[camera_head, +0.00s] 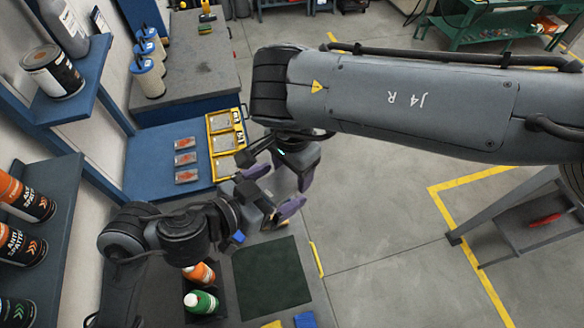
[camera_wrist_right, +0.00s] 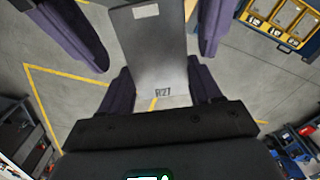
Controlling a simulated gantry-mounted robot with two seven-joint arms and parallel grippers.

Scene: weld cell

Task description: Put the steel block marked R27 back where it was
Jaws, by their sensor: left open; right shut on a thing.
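The steel block (camera_wrist_right: 158,55) is a flat grey plate with R27 on its near end and a pale label at its far end, seen in the right wrist view. My right gripper (camera_wrist_right: 160,88) is shut on its near end. In the head view my right gripper (camera_head: 286,172) hangs over the bench's right edge, and the block is mostly hidden there. My left gripper (camera_head: 270,206) is open close below it. Its purple fingers stand apart on both sides of the block's far end in the wrist view. A yellow tray (camera_head: 212,126) with several grey compartments lies on the blue bench top.
Three small red-marked packets (camera_head: 185,159) lie left of the tray. An orange bottle (camera_head: 198,273) and a green bottle (camera_head: 201,301) stand in a dark holder beside a dark green mat (camera_head: 272,277). Shelves with cans line the left wall. Open floor lies to the right.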

